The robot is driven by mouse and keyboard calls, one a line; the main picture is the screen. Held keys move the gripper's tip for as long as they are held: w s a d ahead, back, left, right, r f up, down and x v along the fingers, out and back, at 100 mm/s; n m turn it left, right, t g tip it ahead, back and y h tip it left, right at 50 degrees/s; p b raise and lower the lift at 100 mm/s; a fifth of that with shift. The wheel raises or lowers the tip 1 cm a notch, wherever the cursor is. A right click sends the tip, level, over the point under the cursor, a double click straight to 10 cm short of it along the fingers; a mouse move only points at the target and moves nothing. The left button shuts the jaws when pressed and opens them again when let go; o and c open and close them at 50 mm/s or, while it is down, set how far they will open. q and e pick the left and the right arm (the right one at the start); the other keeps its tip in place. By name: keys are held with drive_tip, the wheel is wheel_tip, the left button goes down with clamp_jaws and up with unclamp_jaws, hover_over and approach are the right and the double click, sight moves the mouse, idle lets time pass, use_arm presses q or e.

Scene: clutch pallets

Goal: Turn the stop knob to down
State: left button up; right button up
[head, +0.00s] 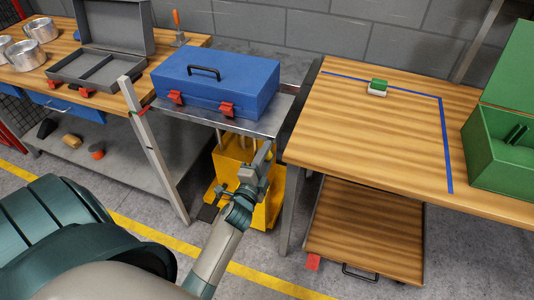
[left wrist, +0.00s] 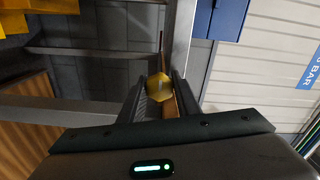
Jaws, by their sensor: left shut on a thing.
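My left gripper (head: 264,158) reaches in at the front of the yellow machine (head: 230,168) under the metal bench. In the left wrist view its two dark fingers (left wrist: 158,97) are closed in around a small yellow faceted piece (left wrist: 158,86), which looks like the stop knob. An orange-brown strip shows beside the piece, between the fingers. In the head view the gripper hides the knob, and I cannot tell which way it points. My right gripper is in neither view.
A blue toolbox (head: 218,82) with red latches sits on the metal bench (head: 191,122) above the gripper. A grey slanted post (head: 152,150) stands to the left. The wooden table (head: 350,120) and its leg (head: 289,208) are close on the right.

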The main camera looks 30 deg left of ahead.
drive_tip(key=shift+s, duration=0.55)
use_arm(q)
drive_tip(key=o, duration=1.1)
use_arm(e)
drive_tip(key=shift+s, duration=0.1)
use_arm(q)
drive_tip(key=shift+s, duration=0.1)
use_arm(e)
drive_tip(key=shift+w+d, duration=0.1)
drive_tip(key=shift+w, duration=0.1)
use_arm(q)
drive_tip(key=shift+s+d+f, duration=0.1)
drive_tip(key=shift+s+d, duration=0.05)
drive_tip(key=shift+s, duration=0.35)
drive_tip(key=b+v, duration=0.3)
drive_tip(key=v, duration=1.3)
drive_tip(key=shift+d+b, duration=0.15)
drive_tip(key=shift+b, duration=0.2)
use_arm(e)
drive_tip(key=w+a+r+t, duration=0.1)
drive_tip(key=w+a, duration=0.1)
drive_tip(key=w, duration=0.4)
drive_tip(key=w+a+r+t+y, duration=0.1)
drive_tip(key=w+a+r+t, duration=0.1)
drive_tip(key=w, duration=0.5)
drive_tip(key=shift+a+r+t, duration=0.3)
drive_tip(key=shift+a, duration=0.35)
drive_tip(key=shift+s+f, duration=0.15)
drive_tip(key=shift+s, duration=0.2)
